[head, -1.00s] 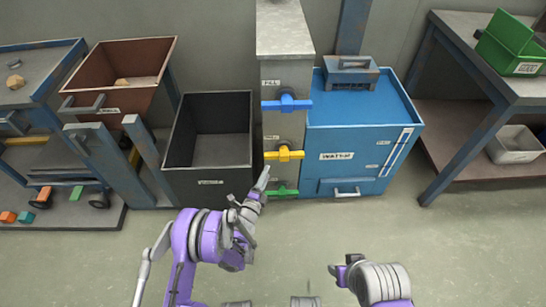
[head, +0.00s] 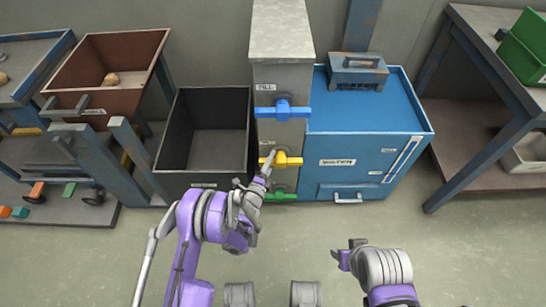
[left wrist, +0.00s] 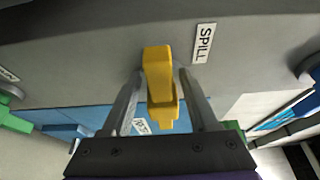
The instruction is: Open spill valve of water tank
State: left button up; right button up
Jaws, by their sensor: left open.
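The yellow spill valve handle (head: 287,160) sits on the grey column (head: 282,40) left of the blue water tank (head: 365,178). In the left wrist view the yellow handle (left wrist: 158,75) stands beside a "SPILL" label (left wrist: 204,43). My left gripper (head: 266,166) is at the left end of the handle in the head view. In the left wrist view its fingers (left wrist: 160,90) are open, one on each side of the handle, with small gaps. My right gripper (head: 345,256) is low over the floor, away from the valve; its finger opening is unclear.
A blue valve (head: 283,112) is above the yellow one and a green valve (head: 283,196) below, partly hidden. A dark open bin (head: 160,160) stands left of the column. A workbench (head: 440,110) is at right. The floor in front is clear.

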pick_arm(q)
jog(key=shift+s, duration=0.1)
jog(key=shift+c, duration=0.9)
grip_shut()
jog(key=shift+r, duration=0.1)
dwell(0.3)
